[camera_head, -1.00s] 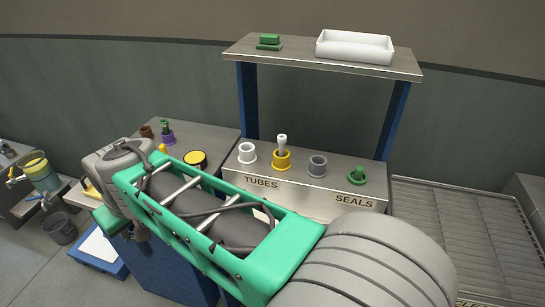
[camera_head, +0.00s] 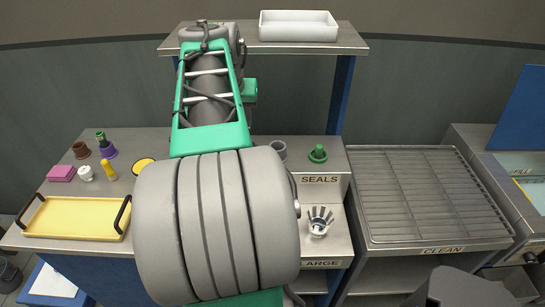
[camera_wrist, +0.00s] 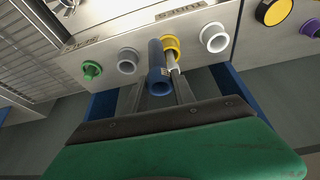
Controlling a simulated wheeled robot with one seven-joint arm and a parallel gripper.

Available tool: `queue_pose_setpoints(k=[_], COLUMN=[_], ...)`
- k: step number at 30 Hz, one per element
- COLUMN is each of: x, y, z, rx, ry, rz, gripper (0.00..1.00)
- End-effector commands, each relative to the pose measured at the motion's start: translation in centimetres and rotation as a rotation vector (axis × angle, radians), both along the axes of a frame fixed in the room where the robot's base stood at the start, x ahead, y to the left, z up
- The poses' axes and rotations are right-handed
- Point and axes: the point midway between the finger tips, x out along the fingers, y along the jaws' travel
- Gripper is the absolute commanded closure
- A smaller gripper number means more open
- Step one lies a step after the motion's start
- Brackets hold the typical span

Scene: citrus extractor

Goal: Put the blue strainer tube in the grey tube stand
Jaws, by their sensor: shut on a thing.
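The blue strainer tube (camera_wrist: 156,62) is between the fingers of my gripper (camera_wrist: 158,97) in the wrist view, its open end toward the camera. My gripper is shut on it. The grey tube stand (camera_wrist: 127,66) is beside the tube, to its left in the wrist view, and looks empty. In the head view the grey stand (camera_head: 279,150) shows at the right edge of my arm. My arm hides the gripper and the blue tube there. I cannot tell how high the tube is above the shelf.
A yellow stand (camera_wrist: 171,42) holding a white tube is close right of the blue tube. A white stand (camera_wrist: 214,37) is farther right, a green seal (camera_wrist: 91,70) left. An upper shelf (camera_head: 300,46) bears a white tray (camera_head: 298,26). A drying rack (camera_head: 415,190) is at right.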

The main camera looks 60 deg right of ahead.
Motion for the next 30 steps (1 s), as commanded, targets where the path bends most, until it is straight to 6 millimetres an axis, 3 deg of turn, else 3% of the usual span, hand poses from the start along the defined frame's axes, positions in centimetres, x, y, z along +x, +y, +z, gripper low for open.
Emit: queue_pose_setpoints(k=[1, 3, 6, 9, 13, 17, 26, 30], x=[-2.9, -6.9, -12.3, -16.5, -19.5, -18.8, -10.4, -8.5], y=[-2.4, -5.0, -7.7, -9.2, -10.0, -10.2, -10.4, -10.5], z=[0.7, 1.6, 2.6, 3.3, 3.8, 3.4, -0.3, -3.2], rx=[-0.001, 0.001, 0.004, 0.004, 0.004, 0.008, 0.008, 0.008], ry=[-0.002, -0.006, -0.012, -0.019, -0.024, -0.024, -0.021, -0.021], rz=[-0.098, -0.224, -0.382, -0.497, -0.579, -0.593, -0.589, -0.592], gripper=[1.00, 1.00, 1.00, 1.00, 1.00, 1.00, 1.00, 1.00])
